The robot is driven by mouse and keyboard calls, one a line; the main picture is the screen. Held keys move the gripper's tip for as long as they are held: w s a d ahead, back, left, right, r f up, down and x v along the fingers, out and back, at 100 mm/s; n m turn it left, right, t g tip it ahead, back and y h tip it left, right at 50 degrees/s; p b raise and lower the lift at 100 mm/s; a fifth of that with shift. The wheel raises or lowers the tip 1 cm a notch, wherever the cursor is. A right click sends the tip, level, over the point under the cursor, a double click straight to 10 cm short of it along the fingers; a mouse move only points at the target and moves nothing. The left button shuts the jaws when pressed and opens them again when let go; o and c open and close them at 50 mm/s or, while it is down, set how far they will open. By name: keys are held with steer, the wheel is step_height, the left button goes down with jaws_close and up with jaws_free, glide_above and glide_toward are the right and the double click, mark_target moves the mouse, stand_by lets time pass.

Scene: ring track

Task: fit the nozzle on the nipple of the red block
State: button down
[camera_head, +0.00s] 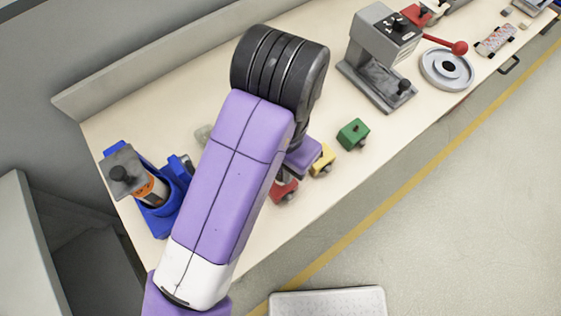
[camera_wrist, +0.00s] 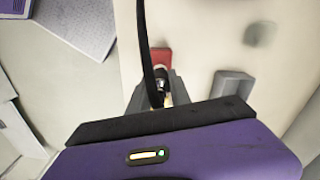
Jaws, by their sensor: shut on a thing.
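The red block (camera_head: 285,192) sits on the bench near its front edge, partly hidden by my arm. In the wrist view the red block (camera_wrist: 161,56) lies just beyond my fingertips, and its nipple is not clearly seen. My gripper (camera_wrist: 160,92) is shut on the nozzle (camera_wrist: 160,80), a small dark piece with a black hose running up past the block. The nozzle is in line with the block in this view; I cannot tell whether it touches the nipple. In the head view my gripper's purple body is right above the red block and its fingertips are mostly hidden.
A yellow block (camera_head: 322,160) and a green block (camera_head: 353,134) stand to the right of the red one. A blue fixture (camera_head: 158,215) is at the left bench end. A grey press (camera_head: 377,60) and a round grey dish (camera_head: 446,70) stand further right.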

steer(key=shift+f, duration=0.35)
stand_by(0.7)
steer(key=c, duration=1.1)
jaws_free()
step_height(320, 180, up, 8)
steer(key=shift+f, duration=0.1)
